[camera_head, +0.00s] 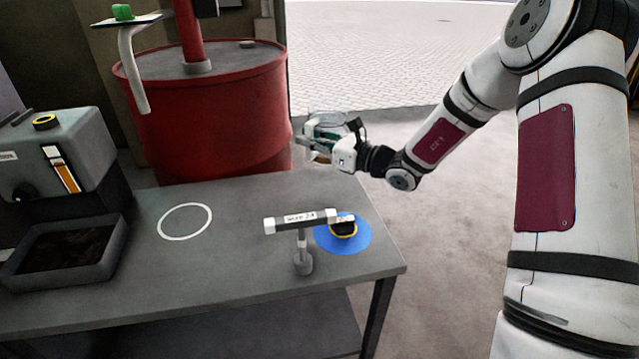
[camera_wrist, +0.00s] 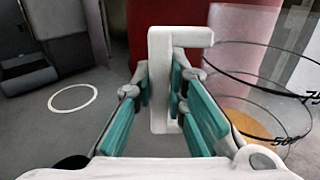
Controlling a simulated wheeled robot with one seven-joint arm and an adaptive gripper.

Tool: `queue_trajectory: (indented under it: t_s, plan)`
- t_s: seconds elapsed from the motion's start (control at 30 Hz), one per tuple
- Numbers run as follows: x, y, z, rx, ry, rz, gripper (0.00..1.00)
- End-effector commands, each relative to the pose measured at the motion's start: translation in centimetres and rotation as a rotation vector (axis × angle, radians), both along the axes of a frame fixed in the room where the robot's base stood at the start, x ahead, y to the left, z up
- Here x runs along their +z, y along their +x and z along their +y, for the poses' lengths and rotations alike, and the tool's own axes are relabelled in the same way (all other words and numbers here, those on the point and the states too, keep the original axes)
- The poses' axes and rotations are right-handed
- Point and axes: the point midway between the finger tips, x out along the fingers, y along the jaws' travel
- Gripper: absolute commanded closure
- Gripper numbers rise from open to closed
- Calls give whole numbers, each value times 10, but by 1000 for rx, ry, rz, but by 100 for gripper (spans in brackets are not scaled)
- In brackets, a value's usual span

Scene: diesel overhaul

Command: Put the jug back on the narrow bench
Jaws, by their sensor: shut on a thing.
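The jug is clear, with dark graduation marks, a white handle (camera_wrist: 161,110) and a little amber liquid at its bottom. In the wrist view its clear body (camera_wrist: 262,88) stands right of the fingers. In the head view the jug (camera_head: 327,116) is partly hidden by my gripper (camera_head: 314,143). My gripper is shut on the handle, between its green pads. It holds the jug in the air near the far right corner of the grey bench (camera_head: 235,262). The bench top has a white ring outline (camera_head: 160,222), empty inside, also in the wrist view (camera_wrist: 73,109).
A T-shaped stand (camera_head: 303,262) and a blue disc (camera_head: 356,243) bearing a black-and-yellow cap (camera_head: 343,228) occupy the bench's right end. A grey machine (camera_head: 75,140) and a dark-filled tray (camera_head: 68,275) stand left. A red drum (camera_head: 215,125) with a spouted pump rises behind.

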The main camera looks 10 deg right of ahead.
Motion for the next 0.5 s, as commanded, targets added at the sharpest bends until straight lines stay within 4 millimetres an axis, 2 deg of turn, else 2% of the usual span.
queue_trajectory:
  t_s: [0.03,0.2,0.5]
  plan:
    - [-11,0,0,0,3,1,100]
    - [-39,0,0,0,2,1,100]
    - [-59,0,0,0,2,-1,100]
